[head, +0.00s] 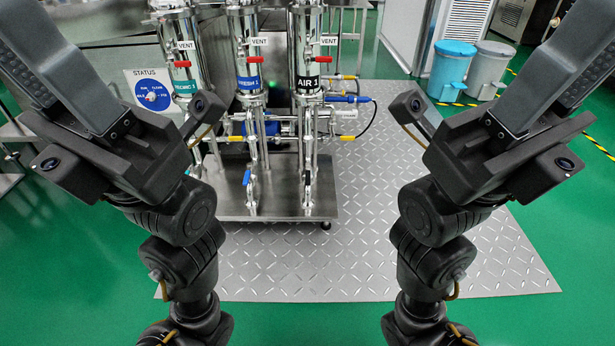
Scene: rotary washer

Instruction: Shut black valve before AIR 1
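The AIR 1 column (308,55) is a clear and steel upright tube with a black AIR 1 label, at the upper middle of the head view. Below it, a small black valve handle (307,178) sits on the thin vertical pipe, looking roughly upright along the pipe. My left gripper (50,65) is raised at the upper left and my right gripper (565,65) at the upper right. Both are well apart from the valve and touch nothing visible. Their fingertips run out of or near the frame edge, so their opening cannot be judged.
A blue-handled valve (246,177) is on the neighbouring pipe to the left. Red VENT handles (322,59) are higher up. The rig stands on a steel base (285,205) over a diamond-plate floor (330,265). Two bins, one blue (450,72), stand at the right. Floor before the rig is clear.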

